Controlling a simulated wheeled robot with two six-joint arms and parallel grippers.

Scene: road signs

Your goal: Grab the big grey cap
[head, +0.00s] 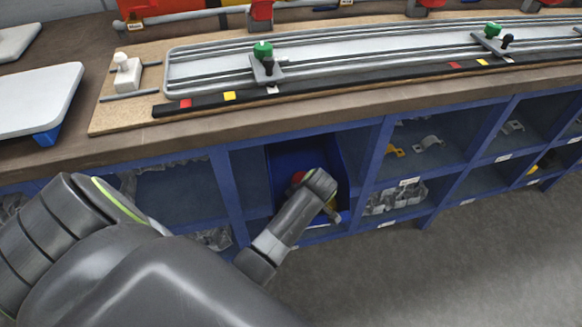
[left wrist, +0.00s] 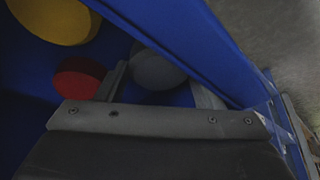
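The big grey cap (left wrist: 155,70) is a round dark grey disc inside a blue bin, seen in the left wrist view. My left gripper (left wrist: 159,76) is open, with one finger on each side of the cap's near part; I cannot tell whether they touch it. A red cap (left wrist: 78,80) lies just left of the left finger, and a larger yellow cap (left wrist: 58,18) lies farther off at the upper left. In the head view my left arm reaches into the bin and hides the grey cap and the gripper's fingers. My right gripper is not in view.
The blue bin (head: 292,154) sits in a blue shelf unit under the workbench; its wall (left wrist: 185,38) runs close to the right finger. Neighbouring compartments hold metal brackets (head: 431,142) and plastic-wrapped parts (head: 394,197). A long metal jig (head: 350,60) lies on the bench. Floor at the right is clear.

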